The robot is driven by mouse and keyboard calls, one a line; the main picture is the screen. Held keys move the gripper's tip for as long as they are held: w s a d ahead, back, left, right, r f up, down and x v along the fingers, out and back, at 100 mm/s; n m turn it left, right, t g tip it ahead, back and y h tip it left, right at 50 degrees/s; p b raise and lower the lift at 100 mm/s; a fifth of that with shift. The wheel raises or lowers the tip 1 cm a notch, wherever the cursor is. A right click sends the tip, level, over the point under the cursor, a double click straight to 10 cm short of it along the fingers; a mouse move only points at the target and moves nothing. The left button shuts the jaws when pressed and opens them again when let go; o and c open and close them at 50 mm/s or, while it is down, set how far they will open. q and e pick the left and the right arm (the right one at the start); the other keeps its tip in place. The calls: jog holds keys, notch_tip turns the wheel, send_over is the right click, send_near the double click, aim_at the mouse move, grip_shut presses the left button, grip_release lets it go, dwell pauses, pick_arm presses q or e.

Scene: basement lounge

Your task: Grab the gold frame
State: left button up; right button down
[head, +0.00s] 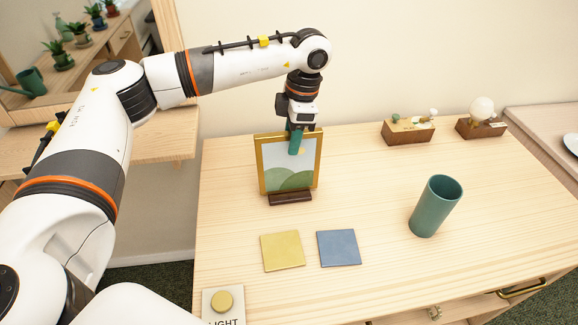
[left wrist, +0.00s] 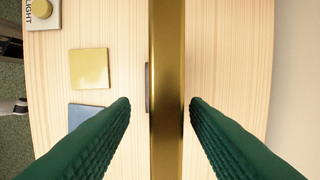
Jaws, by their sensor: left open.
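The gold frame (head: 286,174) stands upright in a dark wooden base (head: 290,197) on the light wood table. It holds a picture of green hills. My left gripper (head: 296,138) points down at the top edge of the frame, with one green finger showing in front of the picture. In the left wrist view, the frame's gold edge (left wrist: 166,90) runs between the two green fingers of the open left gripper (left wrist: 159,102). A gap shows on the left finger's side; the right fingertip is very close to the edge, and contact cannot be told. My right gripper is not in view.
A yellow tile (head: 283,251) and a blue tile (head: 339,248) lie in front of the frame. A green cup (head: 435,206) stands to the right. Two small wooden-based ornaments (head: 408,130) (head: 482,120) are at the back. A light button (head: 222,302) is at front left.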

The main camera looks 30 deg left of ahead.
aim_at(289, 166)
pick_arm(q)
jog(key=shift+s+a+f+p, duration=0.15)
jog(key=shift+a+f, duration=0.1)
jog(key=shift+f, duration=0.7)
jog(key=shift+a+f+p, duration=0.15)
jog(key=shift+a+f, duration=0.1)
jog(key=shift+f, duration=0.65)
jog(key=shift+f, duration=0.25)
grip_shut()
jog(key=shift+r, duration=0.1)
dwell(0.3)
